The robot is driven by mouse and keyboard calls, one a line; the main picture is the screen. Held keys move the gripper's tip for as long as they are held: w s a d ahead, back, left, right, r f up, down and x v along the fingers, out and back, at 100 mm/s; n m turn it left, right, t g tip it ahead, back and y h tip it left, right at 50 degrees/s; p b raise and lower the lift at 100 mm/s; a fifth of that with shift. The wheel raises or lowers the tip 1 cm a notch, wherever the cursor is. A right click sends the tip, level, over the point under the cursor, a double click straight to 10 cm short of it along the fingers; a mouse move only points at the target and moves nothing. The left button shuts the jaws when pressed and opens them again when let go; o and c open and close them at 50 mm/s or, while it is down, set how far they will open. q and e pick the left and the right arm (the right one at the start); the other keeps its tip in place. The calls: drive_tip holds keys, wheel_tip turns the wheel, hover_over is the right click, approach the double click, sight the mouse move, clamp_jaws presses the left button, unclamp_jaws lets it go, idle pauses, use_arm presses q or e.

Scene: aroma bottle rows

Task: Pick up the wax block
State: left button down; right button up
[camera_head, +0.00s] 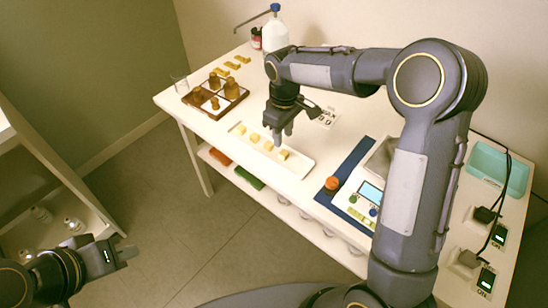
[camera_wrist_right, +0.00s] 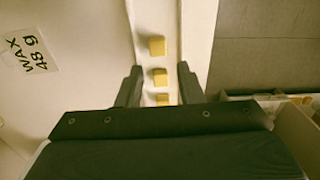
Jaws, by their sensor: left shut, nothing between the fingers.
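Several small yellow wax blocks (camera_head: 255,138) stand in a row on a long white tray (camera_head: 305,165) on the table. In the right wrist view, three blocks show in line: a far one (camera_wrist_right: 156,45), a middle one (camera_wrist_right: 160,77), and a near one (camera_wrist_right: 162,99) partly hidden by my gripper body. My right gripper (camera_head: 281,139) points down over the tray. Its fingers (camera_wrist_right: 160,70) are apart, one on each side of the row as seen from the wrist; contact cannot be told. My left gripper (camera_head: 125,252) is shut and empty, away from the table at lower left.
A brown rack (camera_head: 238,97) with amber bottles and a glass (camera_head: 180,84) stand left of the tray. A scale (camera_head: 365,195) on a blue mat (camera_head: 330,190) lies to the right, with an orange-capped item. A label reading "WAX 48g" (camera_wrist_right: 30,52) lies beside the tray.

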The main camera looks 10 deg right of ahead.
sight(285, 153)
drive_tip(key=f, duration=0.7)
drive_tip(key=shift+s+d, duration=0.2)
drive_tip(key=shift+d, duration=0.2)
clamp_jaws()
drive_tip(key=shift+r, duration=0.15)
